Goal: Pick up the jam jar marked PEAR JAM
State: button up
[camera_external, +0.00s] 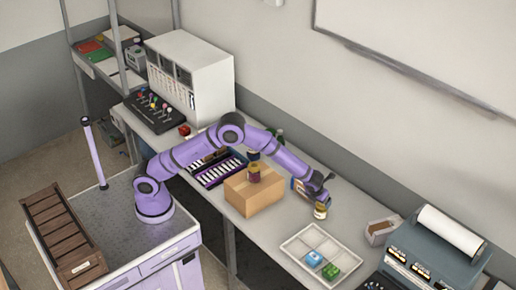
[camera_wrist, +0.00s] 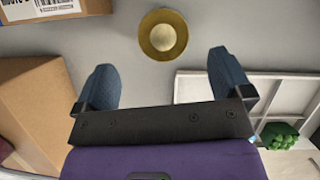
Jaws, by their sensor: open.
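A small jar (camera_external: 320,211) with a yellowish body and pale lid stands on the bench just below my gripper (camera_external: 322,194). In the wrist view the jar (camera_wrist: 163,35) shows from above, with a gold lid and a pale round centre. It lies just ahead of the gap between my two blue fingertips (camera_wrist: 160,62). The fingers are spread apart with nothing between them. I cannot read the label on either jar, so I cannot tell which is PEAR JAM.
A white divided tray (camera_external: 291,244) with a blue item (camera_external: 314,258) and a green item (camera_external: 331,271) lies close to the right of the jar. A labelled carton (camera_wrist: 45,9) lies at its left. A printer-like machine (camera_external: 437,252) and small open box (camera_external: 381,232) stand further right.

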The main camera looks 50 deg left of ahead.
aim_at(322, 207)
jog(key=x, duration=0.8)
jog(key=shift+w+d+f, duration=0.1)
jog(key=shift+w+d, duration=0.05)
jog(key=shift+d, duration=0.05)
jog(key=c, duration=1.2)
jog(key=shift+r, duration=0.2)
